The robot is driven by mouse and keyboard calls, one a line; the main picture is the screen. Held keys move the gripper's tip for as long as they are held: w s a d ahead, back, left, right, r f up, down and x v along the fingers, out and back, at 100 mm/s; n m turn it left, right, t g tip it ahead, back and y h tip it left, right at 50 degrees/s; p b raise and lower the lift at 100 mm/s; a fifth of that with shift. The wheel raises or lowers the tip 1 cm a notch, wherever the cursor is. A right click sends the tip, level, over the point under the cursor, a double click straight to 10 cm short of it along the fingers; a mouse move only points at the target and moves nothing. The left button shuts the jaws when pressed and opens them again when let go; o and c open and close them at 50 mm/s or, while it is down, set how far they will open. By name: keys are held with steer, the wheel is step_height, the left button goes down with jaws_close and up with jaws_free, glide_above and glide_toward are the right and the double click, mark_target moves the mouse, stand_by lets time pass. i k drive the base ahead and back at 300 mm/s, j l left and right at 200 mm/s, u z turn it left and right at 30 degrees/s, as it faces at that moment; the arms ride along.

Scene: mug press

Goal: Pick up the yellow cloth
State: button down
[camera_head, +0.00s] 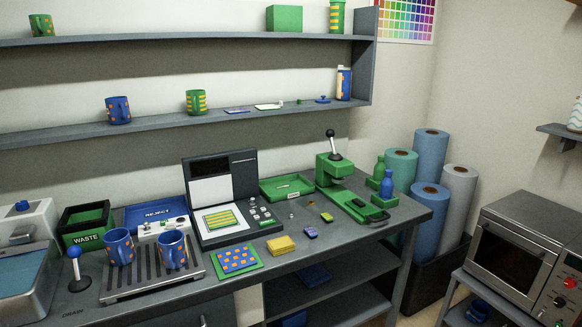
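A small yellow block-like item (281,245), which looks like the folded yellow cloth, lies flat near the front edge of the grey workbench (310,254). It sits right of a green mat with a blue, orange-dotted sheet (238,260) and in front of the grey console (225,200). Nothing covers it. My gripper is not in view, so I cannot see what state it is in.
Two blue mugs (120,246) stand on the slatted drain tray (151,268) at left. A green lever press (333,168) stands at back right. Shelves (190,122) hang above the bench.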

mark_target(284, 245)
steer(key=i+j+z, duration=0.35)
steer(key=j, duration=0.25)
steer(key=i+j+z, duration=0.15)
steer(key=j, duration=0.2)
steer(key=i+j+z, duration=0.15)
steer(key=j, duration=0.2)
steer(key=j+z, duration=0.2)
steer(key=j, duration=0.15)
